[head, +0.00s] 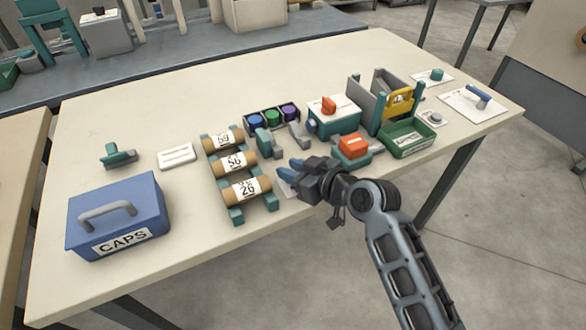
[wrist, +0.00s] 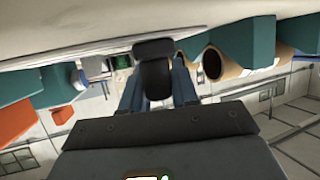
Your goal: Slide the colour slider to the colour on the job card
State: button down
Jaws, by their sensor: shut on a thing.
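My gripper (head: 291,173) is low over the front edge of the table, right of the numbered rolls. In the wrist view, its blue fingers (wrist: 156,88) are on either side of a dark rounded knob (wrist: 154,68), shut on it. I take this for the slider's knob; its track and colour marks cannot be made out. A white plate or card (head: 284,188) shows partly beneath my gripper, the rest hidden by it. I cannot read a job card in either view.
Several numbered rolls (head: 235,160) rest on a teal rack to the left. Blue, green and purple spools (head: 272,117) stand behind. An orange-topped block (head: 354,147) and a green tray (head: 406,139) are close on the right. A blue CAPS box (head: 118,213) stands front left.

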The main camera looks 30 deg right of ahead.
jog(key=d+b, duration=0.1)
jog(key=d, duration=0.2)
jog(key=shift+f+b, duration=0.15)
jog(key=shift+b, duration=0.2)
jog(key=shift+d, duration=0.35)
jog(key=c, duration=0.9)
grip_release()
jog(key=shift+c, duration=0.2)
jog(key=shift+s+r, duration=0.1)
jog(key=shift+r, duration=0.1)
